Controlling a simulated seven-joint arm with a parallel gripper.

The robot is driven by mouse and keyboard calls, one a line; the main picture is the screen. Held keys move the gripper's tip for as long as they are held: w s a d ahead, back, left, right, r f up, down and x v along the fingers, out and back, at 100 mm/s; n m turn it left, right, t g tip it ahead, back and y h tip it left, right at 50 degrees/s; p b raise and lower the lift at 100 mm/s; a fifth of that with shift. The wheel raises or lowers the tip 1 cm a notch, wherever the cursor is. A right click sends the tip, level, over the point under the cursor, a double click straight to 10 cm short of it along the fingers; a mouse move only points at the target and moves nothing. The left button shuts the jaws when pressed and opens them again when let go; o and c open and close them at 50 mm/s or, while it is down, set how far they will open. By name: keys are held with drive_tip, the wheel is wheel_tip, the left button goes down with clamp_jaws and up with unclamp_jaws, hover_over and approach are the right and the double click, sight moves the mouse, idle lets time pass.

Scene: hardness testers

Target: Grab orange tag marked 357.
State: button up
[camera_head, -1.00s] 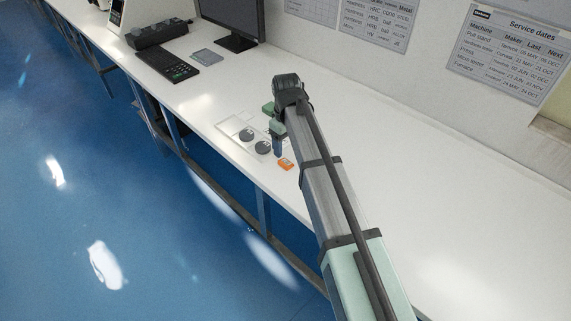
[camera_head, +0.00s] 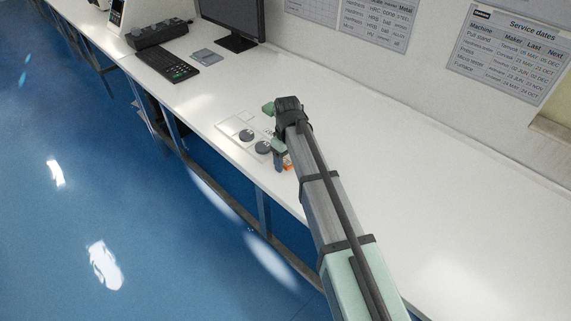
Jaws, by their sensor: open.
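The orange tag (camera_head: 288,163) lies on the white bench near its front edge. Most of it is hidden behind my gripper and arm, and its number cannot be read. My gripper (camera_head: 278,167) points down at the tag, just at its left side in the picture. The gripper is open, with nothing seen between its fingers. I cannot tell whether the fingertips touch the tag or the bench.
A pale tray (camera_head: 229,126) with dark round discs (camera_head: 263,147) lies just left of the gripper. A keyboard (camera_head: 166,65) and a monitor (camera_head: 232,20) stand farther back. The white bench (camera_head: 440,190) is clear on the right.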

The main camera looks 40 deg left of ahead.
drive_tip(key=shift+c, duration=0.4)
drive_tip(key=c, duration=1)
drive_tip(key=shift+c, duration=0.2)
drive_tip(key=shift+r, duration=0.1)
